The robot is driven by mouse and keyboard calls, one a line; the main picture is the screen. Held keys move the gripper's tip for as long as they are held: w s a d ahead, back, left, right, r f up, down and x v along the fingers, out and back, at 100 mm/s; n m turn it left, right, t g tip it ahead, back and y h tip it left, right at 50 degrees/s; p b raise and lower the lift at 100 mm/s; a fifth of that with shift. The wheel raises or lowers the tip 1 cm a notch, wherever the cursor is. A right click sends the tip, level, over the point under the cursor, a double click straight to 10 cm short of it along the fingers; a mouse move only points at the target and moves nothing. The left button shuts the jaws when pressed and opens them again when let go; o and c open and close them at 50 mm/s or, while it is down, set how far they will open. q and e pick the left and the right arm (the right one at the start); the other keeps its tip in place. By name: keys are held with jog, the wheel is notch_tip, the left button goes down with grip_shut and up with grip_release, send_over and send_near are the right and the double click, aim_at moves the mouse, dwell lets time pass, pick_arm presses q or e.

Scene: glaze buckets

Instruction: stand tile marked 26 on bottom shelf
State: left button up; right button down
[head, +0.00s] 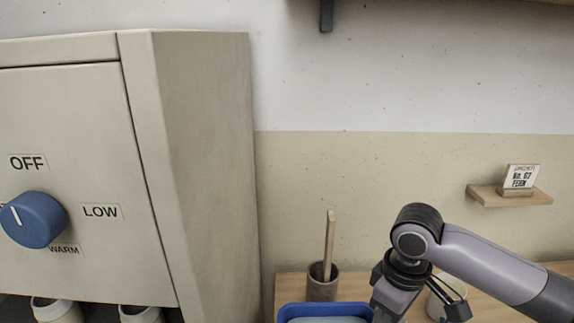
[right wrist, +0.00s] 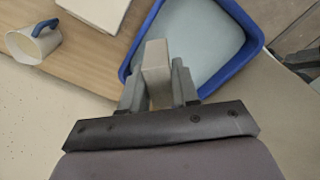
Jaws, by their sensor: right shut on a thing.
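My right gripper (right wrist: 157,88) is shut on a pale grey-beige block-like piece (right wrist: 156,58), seen near its end. I cannot tell whether this piece is the tile; no number shows on it. In the head view my right arm comes in from the right and bends down at the bottom, beside the blue tub (head: 288,311); its fingertips are not clearly visible there. In the right wrist view the held piece is in front of the blue-rimmed tub (right wrist: 238,75). No mark 26 is readable. My left gripper is out of view.
A large beige cabinet (head: 205,150) with a blue knob (head: 34,220) fills the left. A grey pot (head: 322,289) with a wooden stick stands on the wooden table (head: 290,285). A white mug (right wrist: 35,42) and a white flat thing (right wrist: 97,12) lie beyond my gripper.

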jog(key=d+m, duration=0.1)
jog(key=m, duration=0.1)
jog(key=s+d+r+m, duration=0.1)
jog(key=m, duration=0.1)
jog(key=shift+s+r+m, duration=0.15)
jog(key=shift+r+m, duration=0.05)
jog(key=shift+m, duration=0.1)
jog(key=d+m, duration=0.1)
jog(key=m, duration=0.1)
jog(key=s+r+m, duration=0.1)
jog(key=m, duration=0.1)
jog(key=shift+s+d, duration=0.15)
jog(key=shift+d, duration=0.25)
jog(key=shift+s, duration=0.2)
dwell(0.3)
